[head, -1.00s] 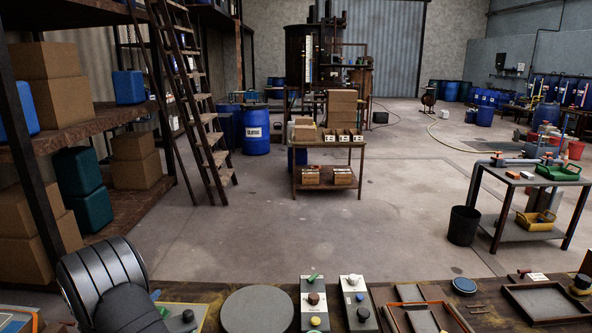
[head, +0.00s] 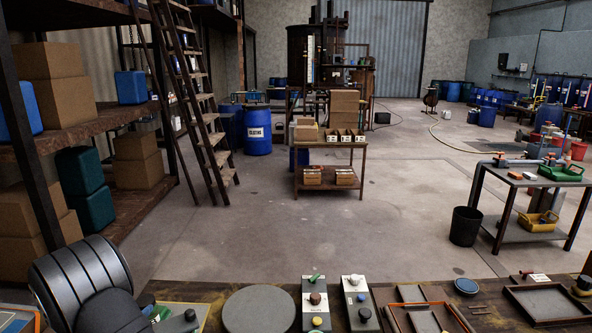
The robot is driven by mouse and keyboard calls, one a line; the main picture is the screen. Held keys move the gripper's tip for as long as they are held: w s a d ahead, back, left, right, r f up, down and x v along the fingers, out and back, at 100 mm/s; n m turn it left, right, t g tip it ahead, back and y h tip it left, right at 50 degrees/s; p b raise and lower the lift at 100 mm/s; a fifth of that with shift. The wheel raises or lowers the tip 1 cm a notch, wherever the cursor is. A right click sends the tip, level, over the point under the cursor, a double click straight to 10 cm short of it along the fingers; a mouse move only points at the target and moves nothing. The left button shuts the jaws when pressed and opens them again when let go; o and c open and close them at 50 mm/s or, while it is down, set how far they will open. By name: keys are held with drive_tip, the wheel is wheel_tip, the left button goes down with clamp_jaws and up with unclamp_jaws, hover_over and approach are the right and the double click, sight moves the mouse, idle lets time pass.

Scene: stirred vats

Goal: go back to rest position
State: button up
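My gripper is not in the head view. A dark, ribbed, rounded part of my own arm (head: 82,280) shows at the lower left, over the left end of the near bench. It hides that part of the bench. Whether the gripper holds anything cannot be seen.
The near bench (head: 400,293) runs along the bottom edge. On it are a round grey disc (head: 258,310), two control boxes with knobs (head: 315,300) (head: 357,302), a blue round lid (head: 466,286) and shallow trays (head: 548,302). Open floor (head: 300,235) lies beyond, with a ladder (head: 195,90) at left.

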sight(147, 296)
drive_tip(key=x, duration=0.7)
drive_tip(key=shift+w+f, duration=0.1)
drive_tip(key=shift+w, duration=0.1)
drive_tip(key=shift+w+r, duration=0.2)
drive_tip(key=shift+r, duration=0.1)
wheel_tip(147, 296, up, 10)
drive_tip(key=w+d+r+m+h, duration=0.1)
drive_tip(key=w+d, duration=0.5)
drive_tip(key=d, duration=0.5)
drive_tip(key=w+d+m+h, duration=0.1)
drive_tip(key=w+d, duration=0.6)
drive_tip(key=d, duration=0.3)
drive_tip(key=w+d+r+m+h, duration=0.1)
drive_tip(key=w+d, duration=0.5)
drive_tip(key=d, duration=0.5)
drive_tip(key=s+d+m+g+h, duration=0.1)
drive_tip(key=d, duration=2.2)
drive_tip(key=s+d+m+h, duration=0.2)
drive_tip(key=d, duration=2.1)
drive_tip(key=shift+f+g+h, duration=0.3)
drive_tip(key=shift+g, duration=0.1)
